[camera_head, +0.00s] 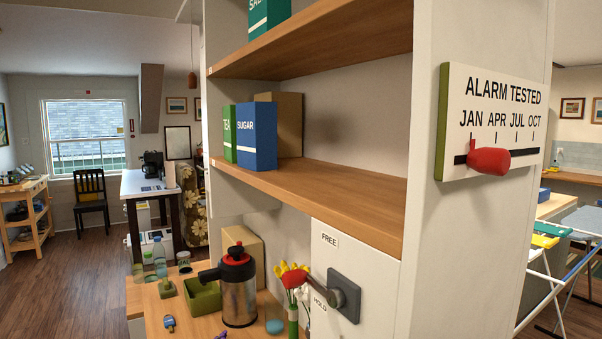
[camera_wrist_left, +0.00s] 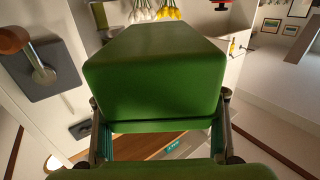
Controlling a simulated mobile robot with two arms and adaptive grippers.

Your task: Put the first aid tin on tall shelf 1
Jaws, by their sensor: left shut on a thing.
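A green box-shaped tin (camera_wrist_left: 152,62) fills the middle of the left wrist view. My left gripper (camera_wrist_left: 159,108) is shut on it, with one finger on each side; I see no label on the faces in view. Neither the tin nor either gripper shows in the head view. A tall shelf unit with wooden boards stands at centre right in the head view. Its middle board (camera_head: 330,195) carries a blue sugar box (camera_head: 257,136), a green tea box (camera_head: 229,133) and a brown box (camera_head: 290,122) at the left; its right part is bare.
An upper board (camera_head: 335,40) hangs over the middle one. Below stand a steel jug (camera_head: 239,290), a green tray (camera_head: 203,298) and flowers (camera_head: 293,275). A lever on a grey plate (camera_head: 344,296) sticks out under the middle board. An alarm sign (camera_head: 497,120) is on the side panel.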

